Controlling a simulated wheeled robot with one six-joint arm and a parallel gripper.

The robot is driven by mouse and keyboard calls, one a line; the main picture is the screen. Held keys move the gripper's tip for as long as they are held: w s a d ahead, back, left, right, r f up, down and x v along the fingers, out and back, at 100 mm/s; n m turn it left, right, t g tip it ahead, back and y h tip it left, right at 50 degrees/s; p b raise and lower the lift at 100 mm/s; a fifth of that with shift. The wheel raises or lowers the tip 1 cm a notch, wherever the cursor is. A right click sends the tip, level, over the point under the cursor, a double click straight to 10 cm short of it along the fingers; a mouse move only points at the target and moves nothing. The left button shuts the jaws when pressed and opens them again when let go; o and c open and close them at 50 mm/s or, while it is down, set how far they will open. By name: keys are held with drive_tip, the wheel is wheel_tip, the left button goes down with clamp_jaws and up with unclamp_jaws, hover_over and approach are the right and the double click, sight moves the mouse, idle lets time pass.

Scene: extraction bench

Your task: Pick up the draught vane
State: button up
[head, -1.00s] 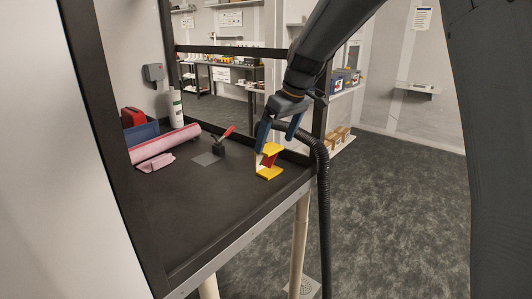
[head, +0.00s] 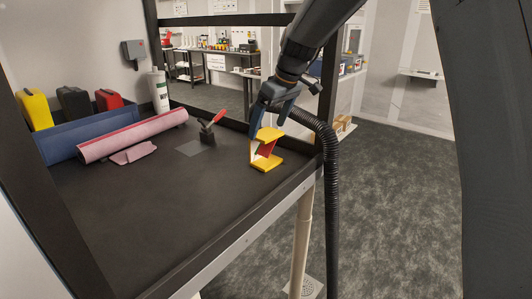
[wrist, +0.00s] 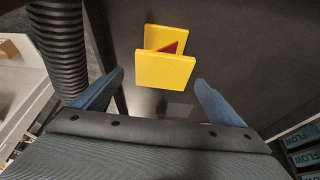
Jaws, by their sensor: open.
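The draught vane (head: 266,164) looks like a yellow bracket with top and bottom plates and a red piece inside. It stands upright on the dark bench top near the right front edge. My gripper (head: 270,122) is open above it, with its blue fingers pointing down and the left one close to the vane's upper part. In the wrist view the vane's yellow top plate (wrist: 165,71) lies ahead between the spread fingers, with a red triangle showing behind it. I cannot tell whether a finger touches it.
A pink roll (head: 130,136), a pink cloth (head: 133,153) and a blue bin (head: 60,145) are further left. A black hose (head: 331,180) hangs just right. The bench's front middle is clear.

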sight(265, 132)
drive_tip(key=shift+p+x, duration=0.6)
drive_tip(key=shift+x, duration=0.95)
drive_tip(key=shift+s+p+x, duration=0.15)
drive_tip(key=shift+p+x, duration=0.4)
drive_tip(key=shift+x, duration=0.65)
drive_tip(key=shift+s+p+x, duration=0.1)
drive_tip(key=shift+p+x, duration=0.45)
drive_tip(key=shift+x, duration=0.7)
drive_tip(key=shift+d+f, duration=0.1)
drive_tip(key=c, duration=1.2)
drive_tip(key=shift+c, duration=0.2)
